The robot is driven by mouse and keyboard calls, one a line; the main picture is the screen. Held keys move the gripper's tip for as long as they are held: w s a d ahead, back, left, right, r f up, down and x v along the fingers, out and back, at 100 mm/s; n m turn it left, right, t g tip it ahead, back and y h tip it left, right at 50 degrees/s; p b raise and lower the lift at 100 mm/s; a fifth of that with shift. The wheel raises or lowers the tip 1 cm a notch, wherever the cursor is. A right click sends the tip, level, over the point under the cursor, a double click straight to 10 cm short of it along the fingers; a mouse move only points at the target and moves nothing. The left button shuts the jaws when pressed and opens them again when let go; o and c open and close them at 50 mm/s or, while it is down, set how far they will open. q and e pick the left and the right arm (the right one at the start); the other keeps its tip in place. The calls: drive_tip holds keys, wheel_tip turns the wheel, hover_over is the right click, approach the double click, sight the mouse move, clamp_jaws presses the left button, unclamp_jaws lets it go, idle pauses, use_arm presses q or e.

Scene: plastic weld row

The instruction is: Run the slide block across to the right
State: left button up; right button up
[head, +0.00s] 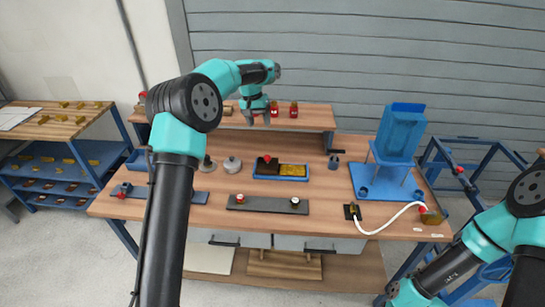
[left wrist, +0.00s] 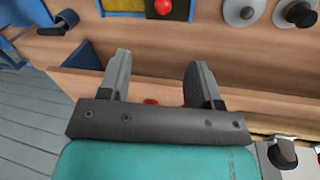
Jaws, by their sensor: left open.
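A dark block with a red knob (head: 267,159) sits at the left end of a blue tray (head: 260,177) with yellow to its right; it looks like the slide block, though I cannot be certain. Its red knob shows at the top edge of the left wrist view (left wrist: 164,7). A dark rail (head: 266,204) with a small knob near each end lies in front of the tray. My left gripper (head: 256,114) is open and empty, at the raised back shelf behind the tray; its spread fingers show in the left wrist view (left wrist: 157,85). My right gripper is out of view.
Small red items (head: 293,110) stand on the back shelf (head: 315,117) beside my left gripper. Round grey knobbed pieces (head: 232,164) sit left of the tray. A blue stand (head: 395,145) and a white cable (head: 388,220) occupy the right.

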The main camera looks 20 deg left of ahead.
sight(267, 156)
use_arm(q)
drive_tip(key=shift+w+a+r, duration=0.1)
drive_tip(key=shift+a+r, duration=0.25)
drive_tip(key=d+f, duration=0.1)
drive_tip(key=f, duration=0.4)
drive_tip(key=d+f, duration=0.1)
drive_tip(key=f, duration=0.5)
drive_tip(key=d+f, duration=0.1)
drive_tip(key=f, duration=0.5)
drive_tip(key=shift+d, duration=0.2)
drive_tip(key=shift+c, duration=0.4)
clamp_jaws()
